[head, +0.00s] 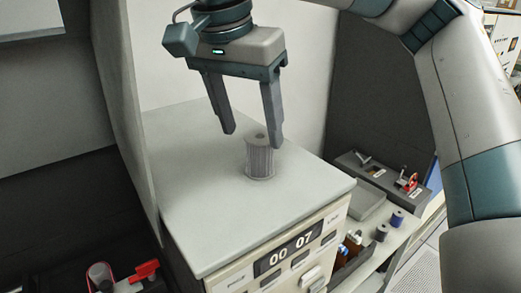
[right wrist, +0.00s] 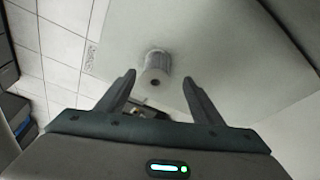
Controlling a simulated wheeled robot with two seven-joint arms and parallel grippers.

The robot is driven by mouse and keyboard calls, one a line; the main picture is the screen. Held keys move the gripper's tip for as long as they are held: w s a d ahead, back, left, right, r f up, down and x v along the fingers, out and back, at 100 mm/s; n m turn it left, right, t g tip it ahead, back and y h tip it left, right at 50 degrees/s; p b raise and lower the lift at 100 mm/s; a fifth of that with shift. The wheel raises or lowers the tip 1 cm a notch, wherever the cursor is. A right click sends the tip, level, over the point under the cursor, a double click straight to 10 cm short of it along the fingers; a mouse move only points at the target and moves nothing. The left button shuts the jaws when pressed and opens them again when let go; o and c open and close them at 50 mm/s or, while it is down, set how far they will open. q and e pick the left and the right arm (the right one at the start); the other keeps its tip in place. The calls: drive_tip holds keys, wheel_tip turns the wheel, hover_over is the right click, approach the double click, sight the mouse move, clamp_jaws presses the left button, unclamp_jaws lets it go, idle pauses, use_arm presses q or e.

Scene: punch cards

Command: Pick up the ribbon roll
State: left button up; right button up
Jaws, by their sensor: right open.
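The ribbon roll (head: 260,160) is a grey ribbed cylinder with a hole in its top. It stands upright on the flat top of a pale cabinet (head: 185,205). My right gripper (head: 252,138) is open and empty, with its fingers pointing down above the cabinet top. In the head view the right-hand finger comes down close by the roll; I cannot tell whether it touches. In the right wrist view the roll (right wrist: 156,76) shows ahead, between and beyond the two spread fingertips (right wrist: 160,82). My left gripper is not in view.
A counter display (head: 290,253) is on the cabinet front. At right, a lower shelf holds small dark-topped spools (head: 390,225) and bottles (head: 350,243). A dark box with levers (head: 380,178) stands behind. Pale walls rise behind the cabinet top, which is otherwise clear.

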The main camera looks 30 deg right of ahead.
sight(260, 145)
drive_tip(key=shift+a, duration=0.1)
drive_tip(key=shift+d+f+p, duration=0.55)
drive_tip(key=shift+f+p, duration=0.1)
drive_tip(key=shift+p, duration=0.25)
drive_tip(key=p+x, duration=0.1)
drive_tip(key=x, duration=0.2)
drive_tip(key=shift+s+d+r, duration=0.1)
drive_tip(key=shift+d, duration=0.05)
drive_tip(key=shift+f, duration=0.4)
drive_tip(key=shift+c, duration=0.4)
drive_tip(key=c, duration=1.2)
